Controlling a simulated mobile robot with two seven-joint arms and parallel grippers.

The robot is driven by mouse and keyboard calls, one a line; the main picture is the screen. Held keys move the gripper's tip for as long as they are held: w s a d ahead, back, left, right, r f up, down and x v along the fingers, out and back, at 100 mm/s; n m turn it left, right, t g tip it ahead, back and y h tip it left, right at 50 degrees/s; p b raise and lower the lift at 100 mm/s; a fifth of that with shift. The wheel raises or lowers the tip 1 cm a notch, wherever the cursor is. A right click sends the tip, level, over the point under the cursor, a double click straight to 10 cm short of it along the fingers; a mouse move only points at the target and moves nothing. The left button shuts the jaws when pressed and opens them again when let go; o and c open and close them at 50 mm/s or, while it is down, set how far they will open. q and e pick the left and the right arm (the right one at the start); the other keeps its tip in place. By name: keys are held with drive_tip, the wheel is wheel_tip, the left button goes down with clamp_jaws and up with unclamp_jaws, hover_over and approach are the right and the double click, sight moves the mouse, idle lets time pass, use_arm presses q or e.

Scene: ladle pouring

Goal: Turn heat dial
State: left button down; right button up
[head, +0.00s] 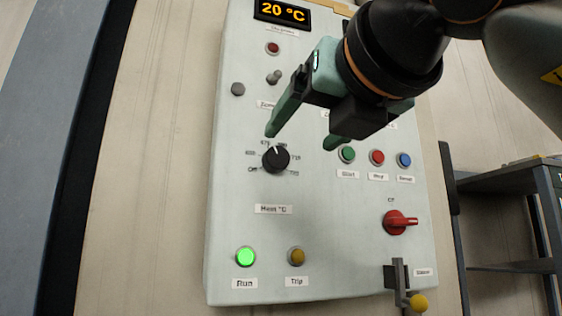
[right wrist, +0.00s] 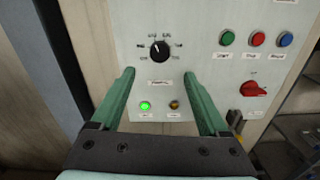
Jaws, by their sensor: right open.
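The heat dial (head: 276,159) is a round black knob with a white pointer line, on the pale control panel (head: 330,215). Its pointer aims nearly straight up, slightly left, among printed temperature marks; the label "Heat °C" is below it. My right gripper (head: 302,138) comes in from the upper right, open and empty, with its fingers apart in front of the panel near the dial. In the right wrist view the dial (right wrist: 159,51) shows just beyond the fingertips, between their lines, and nothing is gripped. My left gripper is not in view.
A display (head: 283,13) reads 20 °C. A green Run lamp (head: 246,257) is lit beside a yellow Trip lamp (head: 297,257). Green (head: 347,154), red (head: 377,157) and blue (head: 404,160) buttons, a red rotary switch (head: 399,222) and a yellow-knobbed lever (head: 418,303) are on the right.

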sight(279, 158)
drive_tip(key=p+x, duration=0.2)
drive_tip(key=x, duration=0.7)
drive_tip(key=shift+w+a+f, duration=0.1)
drive_tip(key=shift+w, duration=0.15)
clamp_jaws()
